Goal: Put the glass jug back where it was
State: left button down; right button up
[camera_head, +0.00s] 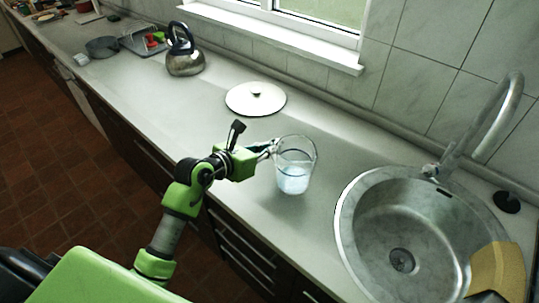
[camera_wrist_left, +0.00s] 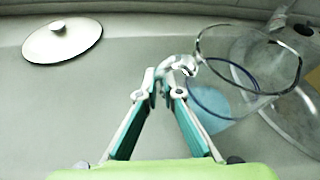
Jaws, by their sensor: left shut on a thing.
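The glass jug (camera_head: 295,168) is clear and holds bluish water. It is over the counter, left of the sink, and looks nearly upright. It also shows in the left wrist view (camera_wrist_left: 249,92), right of the fingers. My left gripper (camera_head: 270,148) reaches in from the left and is shut on the jug's handle. In the wrist view its fingertips (camera_wrist_left: 167,86) meet at the handle. Whether the jug's base touches the counter I cannot tell. My right gripper is not in view.
A round steel sink (camera_head: 345,215) with a tall tap (camera_head: 485,120) is on the right, with a yellowish board (camera_head: 500,270) at its edge. A white lid (camera_head: 256,98) lies behind the jug. A kettle (camera_head: 185,60) stands farther left. The counter (camera_head: 205,110) between is clear.

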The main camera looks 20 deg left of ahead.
pick_arm(q)
notch_tip(320, 180, down, 3)
jog(key=shift+w+r+p, duration=0.1)
jog(key=shift+w+p, duration=0.05)
jog(key=shift+p, duration=0.25)
jog(key=shift+f, duration=0.2)
jog(key=shift+f, duration=0.1)
jog(key=c, duration=2.2)
grip_release()
jog(key=shift+f, duration=0.1)
